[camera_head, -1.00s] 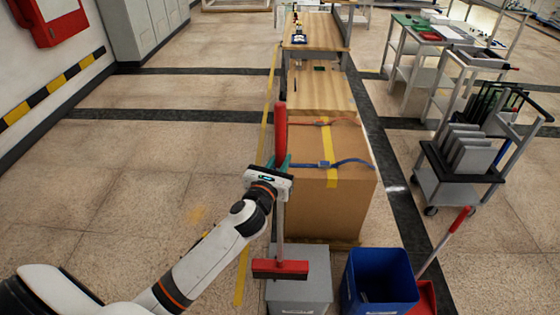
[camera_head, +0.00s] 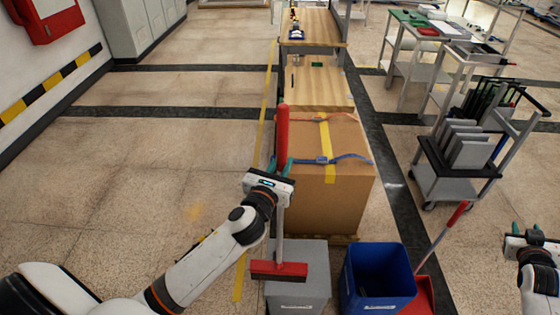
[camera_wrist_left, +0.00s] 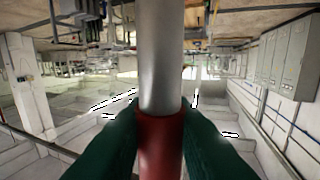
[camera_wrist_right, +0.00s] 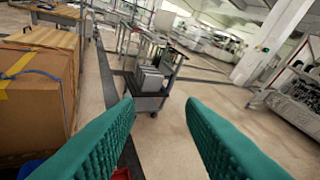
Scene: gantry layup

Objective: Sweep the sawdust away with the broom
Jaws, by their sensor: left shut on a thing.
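The broom has a red grip (camera_head: 282,132), a grey stick and a red head (camera_head: 279,271) with a dark edge. It hangs upright, its head in front of the grey bin (camera_head: 312,262) in the head view. My left gripper (camera_head: 279,172) is shut on the broom; its green fingers clasp the handle (camera_wrist_left: 160,130) in the left wrist view. A faint yellowish patch (camera_head: 195,211) on the floor to the left may be sawdust. My right gripper (camera_head: 524,232) is at the right edge, open and empty, its fingers apart in the right wrist view (camera_wrist_right: 160,108).
A strapped cardboard box (camera_head: 345,205) stands beyond the broom. A blue bin (camera_head: 378,280) and a red dustpan (camera_head: 420,297) with a long handle stand to its right. A cart (camera_head: 455,185) is further right. Floor on the left is open.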

